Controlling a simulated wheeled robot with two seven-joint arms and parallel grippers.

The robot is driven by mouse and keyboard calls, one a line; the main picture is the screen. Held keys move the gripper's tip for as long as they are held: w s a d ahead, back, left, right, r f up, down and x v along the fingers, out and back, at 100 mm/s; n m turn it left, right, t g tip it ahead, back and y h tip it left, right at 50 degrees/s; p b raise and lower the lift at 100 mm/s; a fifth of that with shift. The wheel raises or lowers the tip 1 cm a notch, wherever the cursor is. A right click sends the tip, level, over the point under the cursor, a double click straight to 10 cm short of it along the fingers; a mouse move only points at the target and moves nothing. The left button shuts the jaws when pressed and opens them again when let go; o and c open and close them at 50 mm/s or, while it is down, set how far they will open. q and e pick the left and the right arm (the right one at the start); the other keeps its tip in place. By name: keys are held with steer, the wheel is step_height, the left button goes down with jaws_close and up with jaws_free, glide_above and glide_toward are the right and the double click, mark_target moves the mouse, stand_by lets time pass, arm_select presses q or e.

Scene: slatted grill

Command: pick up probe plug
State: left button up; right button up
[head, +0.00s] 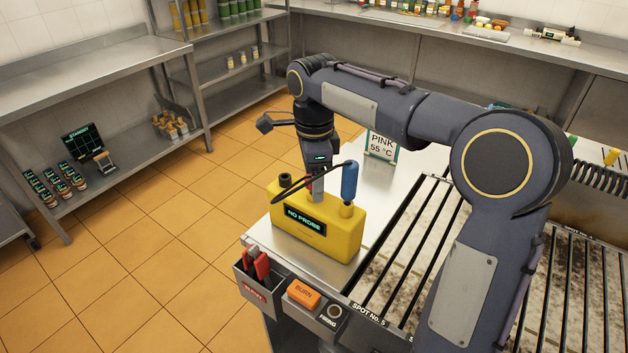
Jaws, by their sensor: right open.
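A yellow box (337,236) with a dark display reading NO PROBE (305,219) stands on the steel counter beside the grill. A small dark round piece (285,180) sits on the box's left end. I cannot tell for sure which piece is the probe plug. My right gripper (317,192) points down over the box's middle, open, its fingertips partly hidden by the cable. My left gripper is out of view.
The slatted grill (405,250) lies right of the box, partly behind my right arm. A sign reading PINK 55 °C (381,146) stands behind. Tiled floor lies left.

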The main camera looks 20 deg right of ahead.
steer(key=shift+f, duration=0.85)
steer(key=shift+c, duration=0.4)
steer(key=shift+s, duration=0.1)
steer(key=c, duration=1)
